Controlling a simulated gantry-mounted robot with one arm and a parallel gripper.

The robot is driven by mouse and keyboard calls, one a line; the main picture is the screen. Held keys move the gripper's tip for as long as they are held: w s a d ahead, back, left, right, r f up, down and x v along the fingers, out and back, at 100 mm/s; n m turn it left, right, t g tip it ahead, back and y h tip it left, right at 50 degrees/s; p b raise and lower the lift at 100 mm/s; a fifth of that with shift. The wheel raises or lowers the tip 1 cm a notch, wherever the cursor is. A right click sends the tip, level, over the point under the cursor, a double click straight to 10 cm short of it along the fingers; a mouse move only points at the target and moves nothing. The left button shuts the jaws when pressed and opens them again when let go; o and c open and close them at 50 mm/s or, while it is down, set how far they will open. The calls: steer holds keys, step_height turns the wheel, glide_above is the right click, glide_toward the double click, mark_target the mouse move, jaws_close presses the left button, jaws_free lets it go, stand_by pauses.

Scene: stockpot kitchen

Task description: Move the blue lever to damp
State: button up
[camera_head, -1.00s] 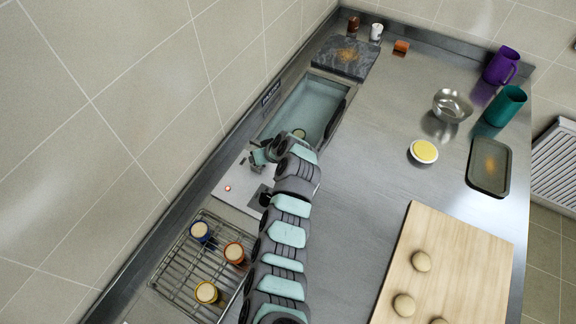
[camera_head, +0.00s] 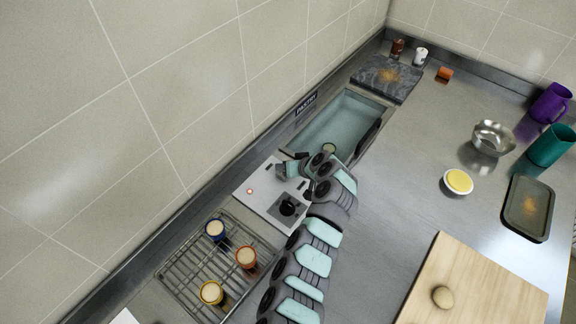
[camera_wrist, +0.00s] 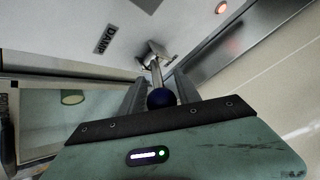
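The blue lever's round knob (camera_wrist: 160,97) and its thin metal stem (camera_wrist: 156,72) show in the wrist view. The stem rises to a metal bracket on a light panel (camera_wrist: 133,28). A dark label reading DAMP (camera_wrist: 105,39) is on the panel, left of the bracket. My gripper (camera_wrist: 162,80) has one finger on each side of the knob. I cannot tell whether the fingers press on it. In the head view my gripper (camera_head: 281,169) is over the white control panel (camera_head: 258,190), and the lever is hidden.
The panel carries a black dial (camera_head: 288,207) and a small red light (camera_head: 250,191). A sunken basin (camera_head: 345,125) lies behind it. A wire rack (camera_head: 190,262) with several cups stands in front. The tiled wall is close on the left.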

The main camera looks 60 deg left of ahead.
steer(key=shift+o, duration=1.1)
steer(key=shift+r, duration=0.1)
steer(key=shift+w+d+r, duration=0.1)
steer(key=shift+d+r, duration=0.2)
steer(key=shift+r, duration=0.1)
steer(key=b+v, duration=0.1)
steer(key=v, duration=0.8)
steer(key=shift+d+r, duration=0.2)
steer(key=shift+d, duration=0.2)
